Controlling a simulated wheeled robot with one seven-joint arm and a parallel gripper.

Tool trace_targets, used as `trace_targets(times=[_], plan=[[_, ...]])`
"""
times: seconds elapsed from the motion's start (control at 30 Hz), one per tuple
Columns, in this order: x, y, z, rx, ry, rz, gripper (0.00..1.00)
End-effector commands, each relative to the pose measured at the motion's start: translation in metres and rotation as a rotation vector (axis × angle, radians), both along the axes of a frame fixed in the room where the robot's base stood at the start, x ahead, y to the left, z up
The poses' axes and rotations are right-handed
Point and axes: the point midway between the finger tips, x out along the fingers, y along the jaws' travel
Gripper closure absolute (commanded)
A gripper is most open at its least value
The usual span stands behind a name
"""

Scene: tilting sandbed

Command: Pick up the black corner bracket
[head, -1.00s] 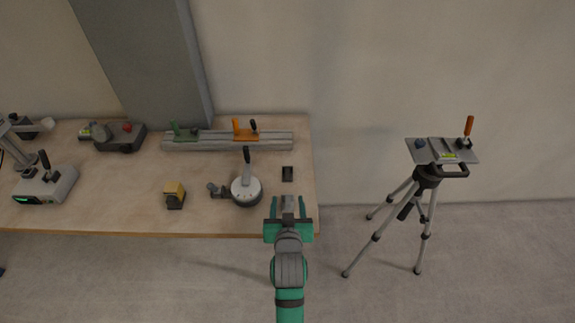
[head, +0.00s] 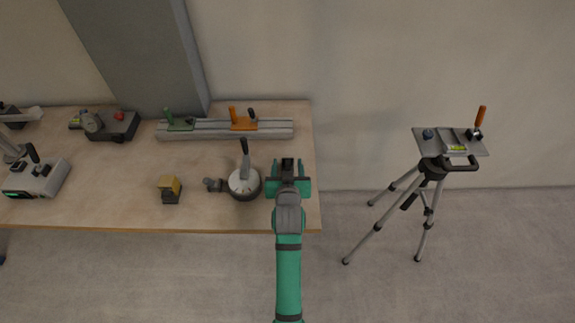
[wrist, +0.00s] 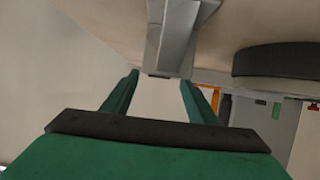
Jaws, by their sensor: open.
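The black corner bracket (head: 288,163) is a small dark piece near the right end of the workbench. In the head view it shows at the far end of my gripper (head: 288,172), in line with the gap between the green fingers. My gripper is open, and its two fingers stand apart in the wrist view (wrist: 159,82). A grey angular piece (wrist: 174,42) shows between and beyond the fingertips there; I cannot tell whether it is the bracket. Contact between fingers and bracket cannot be made out.
A round device with an upright handle (head: 244,182) stands close left of my gripper. Behind is a metal rail (head: 210,133) with green and orange clamps. A yellow-black block (head: 170,189) lies farther left. The workbench (head: 130,180) ends just right of the gripper; a tripod (head: 432,172) stands beyond.

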Motion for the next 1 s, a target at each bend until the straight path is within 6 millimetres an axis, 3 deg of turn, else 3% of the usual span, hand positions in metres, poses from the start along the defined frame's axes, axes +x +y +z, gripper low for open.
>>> trace_targets(times=[0.3, 0.63, 0.83, 1.0], plan=[[0.037, -0.001, -0.017, 0.001, 0.000, 0.000, 0.47], [0.043, 0.000, -0.020, -0.001, 0.000, 0.001, 0.47], [0.043, 0.000, -0.020, 0.000, 0.000, 0.001, 0.93], [0.043, 0.000, -0.019, 0.000, 0.000, 0.001, 0.93]])
